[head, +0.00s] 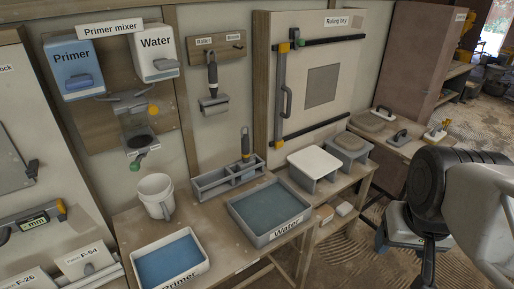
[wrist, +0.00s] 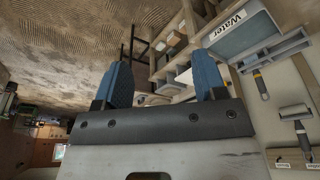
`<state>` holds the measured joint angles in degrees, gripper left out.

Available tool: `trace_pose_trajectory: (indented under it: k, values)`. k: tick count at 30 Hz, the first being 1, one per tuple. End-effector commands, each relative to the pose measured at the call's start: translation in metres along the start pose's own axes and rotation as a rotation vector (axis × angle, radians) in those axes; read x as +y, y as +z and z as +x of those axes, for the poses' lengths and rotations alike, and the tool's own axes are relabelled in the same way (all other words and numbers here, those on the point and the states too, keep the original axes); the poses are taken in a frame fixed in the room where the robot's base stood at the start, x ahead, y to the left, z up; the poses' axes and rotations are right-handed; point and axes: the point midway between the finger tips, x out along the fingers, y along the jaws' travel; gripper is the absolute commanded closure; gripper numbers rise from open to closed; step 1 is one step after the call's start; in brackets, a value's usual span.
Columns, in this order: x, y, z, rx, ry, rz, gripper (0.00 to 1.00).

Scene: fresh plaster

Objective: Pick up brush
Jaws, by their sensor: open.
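The brush (head: 246,143) has a dark handle with a yellow band. It stands upright in a grey slotted holder (head: 213,187) on the bench against the wall, and its lower end is hidden inside. In the wrist view the brush (wrist: 261,84) shows at the right, beside the water tray. My gripper (wrist: 165,80) is open, with two blue fingers apart and nothing held between them. It is well away from the brush. The head view shows part of my arm at the right, but not the fingers.
A roller (head: 212,85) hangs on the wall board above the holder. A water tray (head: 268,212) stands in front of the holder, a primer tray (head: 170,262) to its left. A white bucket (head: 155,192) stands left of the holder. White-topped and grey blocks stand to the right.

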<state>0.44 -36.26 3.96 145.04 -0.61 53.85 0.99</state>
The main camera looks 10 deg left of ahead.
Motion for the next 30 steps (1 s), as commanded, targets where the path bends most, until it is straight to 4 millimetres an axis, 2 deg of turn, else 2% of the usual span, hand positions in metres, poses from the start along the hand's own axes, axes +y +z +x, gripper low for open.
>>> trace_pose_trajectory:
  k: [5,10,20,30]
  values:
    - [-0.003,-0.013,0.003,0.022,-0.001,-0.009,0.35]
    - [-0.010,-0.045,0.012,0.082,-0.005,-0.031,0.35]
    - [-0.044,-0.147,0.042,0.283,-0.029,-0.099,0.35]
    - [-0.096,-0.245,0.081,0.503,-0.076,-0.170,0.35]
